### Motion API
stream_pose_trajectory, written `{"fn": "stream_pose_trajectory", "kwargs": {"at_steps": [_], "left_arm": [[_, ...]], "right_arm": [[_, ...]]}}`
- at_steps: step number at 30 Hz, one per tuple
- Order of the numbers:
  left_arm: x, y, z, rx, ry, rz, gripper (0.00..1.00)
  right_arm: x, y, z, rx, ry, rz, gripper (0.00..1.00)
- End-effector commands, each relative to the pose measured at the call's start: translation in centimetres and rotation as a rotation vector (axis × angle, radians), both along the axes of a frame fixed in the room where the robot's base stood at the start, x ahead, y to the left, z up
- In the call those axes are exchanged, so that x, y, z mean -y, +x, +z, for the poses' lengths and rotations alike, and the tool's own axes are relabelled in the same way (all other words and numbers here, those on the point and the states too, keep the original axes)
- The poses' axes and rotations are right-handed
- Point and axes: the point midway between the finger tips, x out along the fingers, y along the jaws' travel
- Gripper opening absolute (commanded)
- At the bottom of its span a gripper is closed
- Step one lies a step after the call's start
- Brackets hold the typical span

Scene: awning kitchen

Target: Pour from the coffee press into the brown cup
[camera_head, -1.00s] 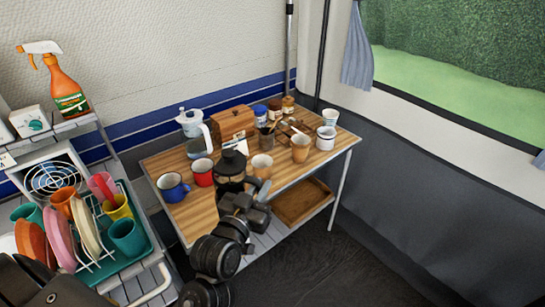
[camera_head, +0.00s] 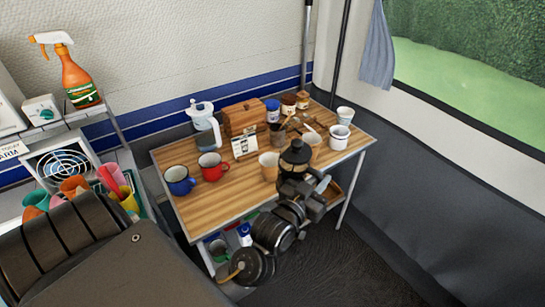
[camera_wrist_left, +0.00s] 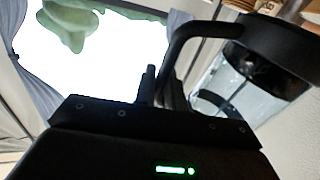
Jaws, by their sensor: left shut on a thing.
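The coffee press (camera_head: 295,157), with a black lid and knob, is near the table's front edge in the head view. It looks roughly upright. My left gripper (camera_head: 305,188) is shut on its handle. In the left wrist view the press's glass body and black band (camera_wrist_left: 268,48) are at the right, and the fingers (camera_wrist_left: 160,88) are at the handle. One tan-brown cup (camera_head: 268,166) stands just left of the press. Another tan-brown cup (camera_head: 313,144) stands behind it, partly hidden by the press. The cups' insides are unclear. My right gripper is not in view.
The wooden table (camera_head: 215,205) also holds a blue mug (camera_head: 179,181), a red mug (camera_head: 212,167), a white jug (camera_head: 205,128), a wooden box (camera_head: 243,117), jars and white cups (camera_head: 339,138). The table's front left is clear. A dish rack stands at left.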

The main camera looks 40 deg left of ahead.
Motion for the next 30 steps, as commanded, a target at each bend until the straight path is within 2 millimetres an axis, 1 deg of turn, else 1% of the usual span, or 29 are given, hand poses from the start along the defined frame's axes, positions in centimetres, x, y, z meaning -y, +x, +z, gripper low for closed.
{"fn": "stream_pose_trajectory", "kwargs": {"at_steps": [1, 6, 9, 12, 15, 18, 21, 30], "left_arm": [[0.0, 1.2, -0.2, -0.002, 0.002, -0.006, 0.00], [-0.1, 4.3, -3.8, -0.005, -0.025, -0.057, 0.00], [-0.4, 5.5, -6.0, -0.005, -0.039, -0.094, 0.00], [-0.7, 6.3, -8.0, -0.007, -0.052, -0.126, 0.00], [-1.1, 6.7, -9.5, -0.006, -0.060, -0.153, 0.00], [-1.4, 6.9, -10.5, -0.005, -0.066, -0.171, 0.00], [-1.5, 7.0, -11.2, -0.005, -0.069, -0.180, 0.00], [-1.6, 7.0, -11.5, -0.005, -0.071, -0.184, 0.00]], "right_arm": [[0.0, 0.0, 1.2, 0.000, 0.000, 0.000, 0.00], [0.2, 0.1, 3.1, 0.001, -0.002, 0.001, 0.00], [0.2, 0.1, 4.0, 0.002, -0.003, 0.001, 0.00], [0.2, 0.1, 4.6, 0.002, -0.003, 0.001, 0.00], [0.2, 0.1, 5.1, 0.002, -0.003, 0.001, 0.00], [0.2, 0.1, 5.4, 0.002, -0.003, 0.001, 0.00], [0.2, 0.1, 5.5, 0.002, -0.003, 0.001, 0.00], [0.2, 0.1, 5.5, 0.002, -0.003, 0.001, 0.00]]}}
